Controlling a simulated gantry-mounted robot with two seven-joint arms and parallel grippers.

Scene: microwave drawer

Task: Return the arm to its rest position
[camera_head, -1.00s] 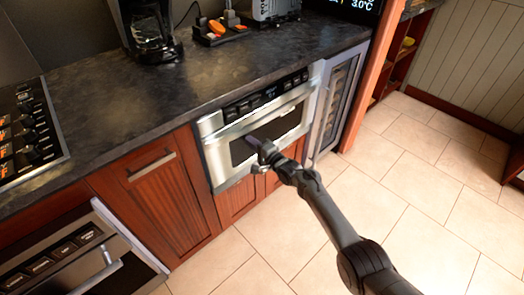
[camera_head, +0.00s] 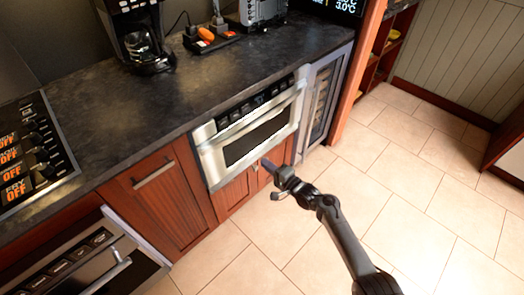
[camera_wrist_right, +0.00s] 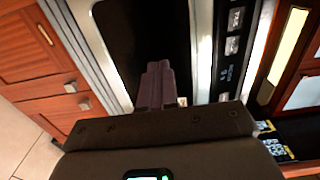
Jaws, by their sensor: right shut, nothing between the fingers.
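My right gripper (camera_head: 267,164) is shut and empty. In the head view it is in front of the lower edge of the microwave drawer (camera_head: 222,160), with the wooden cabinet doors behind it. My right arm reaches in from the bottom right. No contact with the drawer shows. My left gripper is not in view.
A dark countertop (camera_head: 120,110) runs above the drawer, carrying a coffee maker (camera_head: 145,45) and a cooktop (camera_head: 35,150). An oven (camera_head: 90,270) is at lower left and a glass-door cooler (camera_head: 322,98) is right of the drawer. Tiled floor (camera_head: 420,200) is open at the right.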

